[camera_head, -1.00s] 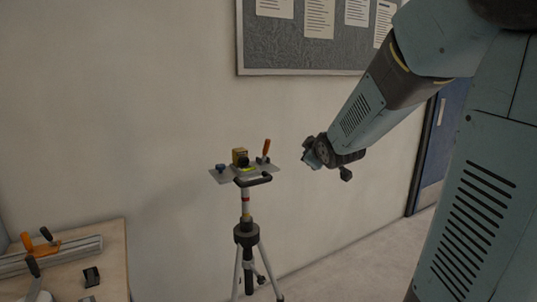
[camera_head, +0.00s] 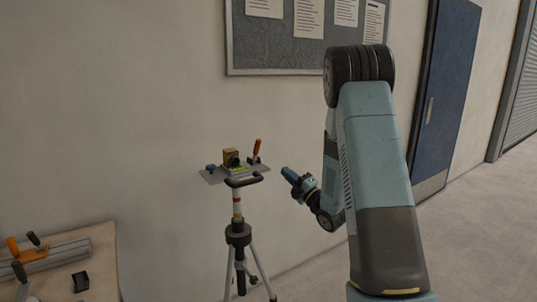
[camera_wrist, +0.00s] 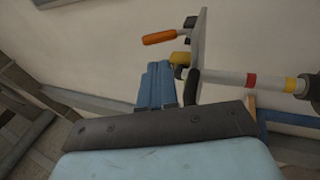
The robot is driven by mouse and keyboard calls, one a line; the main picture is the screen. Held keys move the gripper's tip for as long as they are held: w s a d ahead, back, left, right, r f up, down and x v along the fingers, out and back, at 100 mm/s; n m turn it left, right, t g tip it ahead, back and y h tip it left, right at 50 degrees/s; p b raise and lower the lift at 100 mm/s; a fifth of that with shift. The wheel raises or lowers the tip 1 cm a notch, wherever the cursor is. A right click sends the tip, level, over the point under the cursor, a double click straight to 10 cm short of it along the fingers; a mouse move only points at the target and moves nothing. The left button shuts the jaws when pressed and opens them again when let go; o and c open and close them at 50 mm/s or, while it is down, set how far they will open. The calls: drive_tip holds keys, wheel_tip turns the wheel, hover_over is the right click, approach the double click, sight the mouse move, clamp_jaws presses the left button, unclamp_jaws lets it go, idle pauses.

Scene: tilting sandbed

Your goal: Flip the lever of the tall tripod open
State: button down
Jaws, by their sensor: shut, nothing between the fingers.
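The tall tripod (camera_head: 237,234) stands near the wall, left of my arm. On its top plate (camera_head: 212,177) are a small yellow-and-black device (camera_head: 231,158) and an upright lever with an orange handle (camera_head: 257,147). My gripper (camera_head: 287,172) is to the right of the plate, apart from it, with its blue fingers closed and empty. In the wrist view the closed fingers (camera_wrist: 158,84) point toward the plate, and the orange lever handle (camera_wrist: 160,38) shows beyond them. The tripod's banded column (camera_wrist: 250,80) runs to the right there, so that view is turned sideways.
A workbench (camera_head: 105,262) at the lower left carries orange-handled clamps (camera_head: 14,247) and a small black part (camera_head: 81,281). A notice board (camera_head: 290,58) hangs on the wall behind. A blue door (camera_head: 440,90) is at the right. The floor right of the tripod looks clear.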

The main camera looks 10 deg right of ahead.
drive_tip(key=shift+s+d+f+n+t+y, duration=0.1)
drive_tip(key=shift+s+f+n+t+y, duration=0.2)
drive_tip(key=shift+s+f+n, duration=0.15)
drive_tip(key=shift+w, duration=0.15)
